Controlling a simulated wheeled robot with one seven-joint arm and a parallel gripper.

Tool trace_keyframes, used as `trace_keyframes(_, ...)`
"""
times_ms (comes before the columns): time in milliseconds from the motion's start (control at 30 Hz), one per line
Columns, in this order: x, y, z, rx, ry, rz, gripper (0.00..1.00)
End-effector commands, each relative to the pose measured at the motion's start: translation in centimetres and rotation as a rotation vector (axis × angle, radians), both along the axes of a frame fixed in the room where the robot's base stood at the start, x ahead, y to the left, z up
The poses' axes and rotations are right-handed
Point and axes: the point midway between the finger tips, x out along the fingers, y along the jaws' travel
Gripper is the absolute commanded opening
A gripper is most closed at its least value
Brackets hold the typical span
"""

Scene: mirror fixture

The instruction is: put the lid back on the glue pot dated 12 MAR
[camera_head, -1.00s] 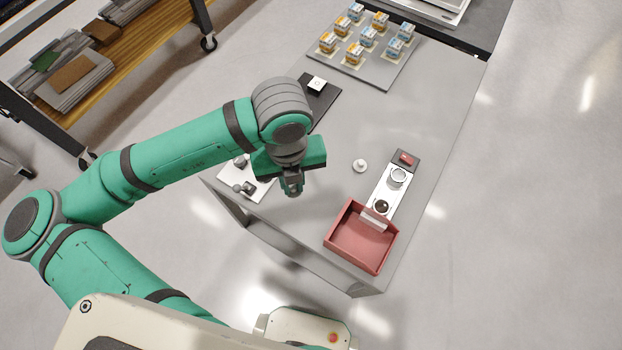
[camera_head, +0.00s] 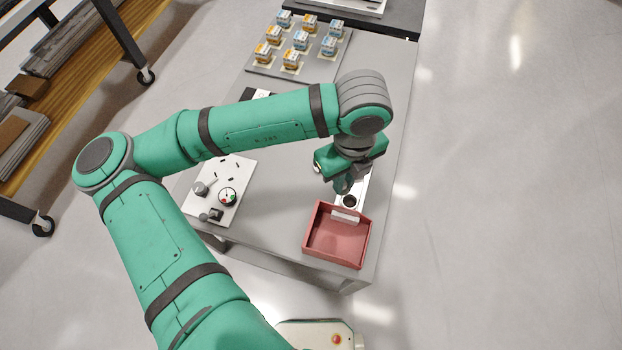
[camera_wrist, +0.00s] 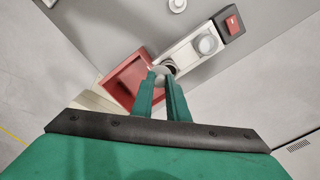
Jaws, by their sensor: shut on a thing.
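My gripper (camera_head: 343,186) is above the white strip (camera_head: 362,188) beside the red tray. In the wrist view my gripper (camera_wrist: 161,78) is shut on a pale round piece that looks like a lid (camera_wrist: 160,70). The lid is close to a dark round opening (camera_wrist: 170,67), which also shows in the head view (camera_head: 350,201). I cannot tell whether they touch. A second round pot with a pale top (camera_wrist: 206,44) is farther along the strip; my gripper hides it in the head view. No date is readable.
The red tray (camera_head: 309,228) is open and adjoins the strip's near end. A dark block with a red top (camera_wrist: 232,22) is at the far end. A small white knobbed piece (camera_wrist: 177,5) lies on the table. A panel with knobs and a gauge (camera_head: 228,174) is at left.

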Motion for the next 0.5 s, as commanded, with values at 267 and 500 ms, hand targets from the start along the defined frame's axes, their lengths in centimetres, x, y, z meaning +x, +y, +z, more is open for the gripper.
trace_keyframes(267,-0.2,-2.7,0.0,0.0,0.0,0.002,0.0)
trace_keyframes(500,-0.3,-2.7,-1.2,0.002,0.001,0.002,0.0)
